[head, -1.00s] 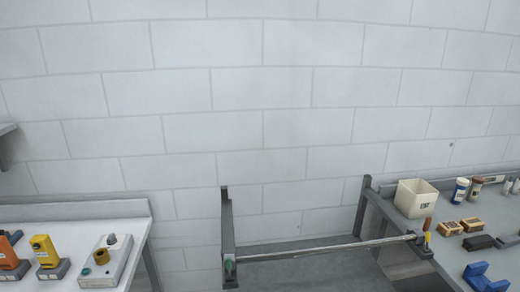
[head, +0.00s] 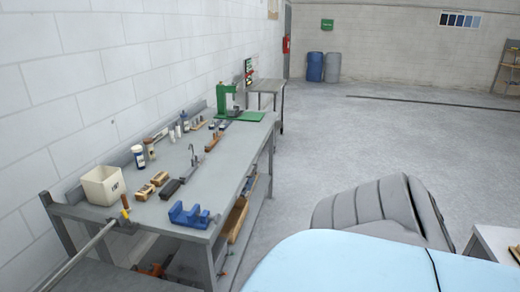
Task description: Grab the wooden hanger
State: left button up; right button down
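I cannot make out a wooden hanger in the head view. Neither of my grippers shows in this view. A metal rod (head: 78,252) runs at the lower left, its right end at the near corner of a grey workbench (head: 225,165).
The bench holds a white bin (head: 103,186), a blue vise-like block (head: 188,214), wooden blocks, bottles and a green press (head: 228,98). A grey ribbed padded object (head: 375,208) and a light blue rounded surface (head: 345,265) fill the lower right. Open floor (head: 380,135) lies beyond, with two drums (head: 315,66).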

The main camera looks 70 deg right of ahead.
aim_at(208, 148)
jog(key=z, duration=1.85)
jog(key=i+l+z, duration=0.3)
jog(key=i, duration=0.25)
jog(key=i+l+z, duration=0.35)
jog(key=i, duration=0.25)
jog(key=i+z, duration=0.3)
jog(key=i, duration=0.25)
jog(key=i+u, duration=0.25)
jog(key=i, duration=0.2)
jog(key=i+l+u, duration=0.55)
jog(key=i, duration=0.3)
jog(key=i+l+u, duration=0.15)
jog(key=u, duration=0.35)
jog(key=i+l+u, duration=0.25)
jog(key=u, duration=0.2)
jog(key=i+l+u, duration=0.15)
jog(key=l+u, duration=0.2)
jog(key=u, duration=0.15)
jog(key=i+l+u, duration=0.1)
jog(key=l+u, duration=0.6)
jog(key=u, duration=0.25)
